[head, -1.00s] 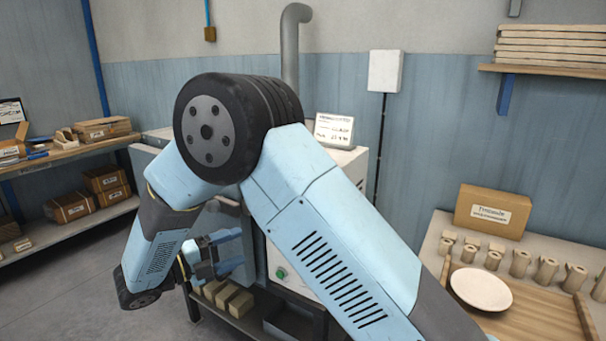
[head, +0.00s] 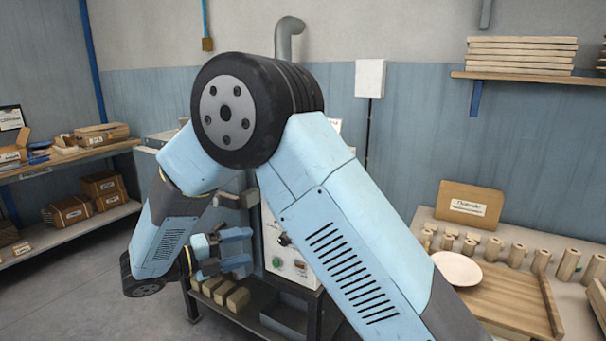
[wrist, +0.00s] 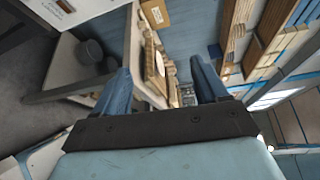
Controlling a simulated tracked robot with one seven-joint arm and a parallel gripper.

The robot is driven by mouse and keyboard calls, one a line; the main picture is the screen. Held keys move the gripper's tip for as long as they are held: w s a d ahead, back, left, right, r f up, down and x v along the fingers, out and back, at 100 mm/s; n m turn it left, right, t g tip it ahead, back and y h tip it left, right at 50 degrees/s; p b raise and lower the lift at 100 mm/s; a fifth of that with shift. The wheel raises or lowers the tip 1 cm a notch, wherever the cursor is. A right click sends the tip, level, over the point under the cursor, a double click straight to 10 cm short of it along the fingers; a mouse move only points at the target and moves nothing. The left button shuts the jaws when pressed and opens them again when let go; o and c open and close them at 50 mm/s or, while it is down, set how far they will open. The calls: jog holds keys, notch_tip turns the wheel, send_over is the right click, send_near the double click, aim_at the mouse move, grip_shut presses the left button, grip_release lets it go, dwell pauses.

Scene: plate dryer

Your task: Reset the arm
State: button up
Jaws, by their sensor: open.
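My gripper (head: 238,250) is in the lower left-middle of the head view, in front of the plate dryer, with its blue fingers apart. In the wrist view my gripper (wrist: 160,85) is open with nothing between the fingers. The dryer (head: 290,255), a pale cabinet with a green button, stands behind my arm, which hides much of it. A white plate (head: 457,268) lies at the left side of a wooden tray (head: 510,300) on the right-hand table.
Shelves (head: 75,165) with boxes stand at the left. Wooden blocks (head: 222,292) lie on the dryer's lower shelf. Several wooden pieces (head: 515,252) and a cardboard box (head: 468,204) are on the right table. A wall shelf (head: 530,77) holds stacked boards. Floor at lower left is clear.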

jog(key=s+d+r+m+g+y, duration=0.25)
jog(key=d+r+m+g, duration=0.2)
jog(key=d+m, duration=0.65)
jog(key=s+d+r+m+g+y, duration=0.1)
jog(key=d+r+m+g+y, duration=0.45)
jog(key=d, duration=1.05)
jog(key=s+d+r+m+t+y, duration=0.2)
jog(key=s+d+m, duration=0.3)
jog(key=m, duration=0.7)
jog(key=s+d+r+m+t+y, duration=0.3)
jog(key=s+d+m, duration=0.3)
jog(key=s+m, duration=0.3)
jog(key=m+t+y, duration=0.1)
jog(key=m, duration=0.2)
jog(key=shift+s+d+m+t, duration=0.2)
jog(key=shift+s+m+t, duration=0.05)
jog(key=shift+m+t, duration=0.1)
jog(key=shift+r, duration=0.1)
jog(key=shift+c, duration=0.3)
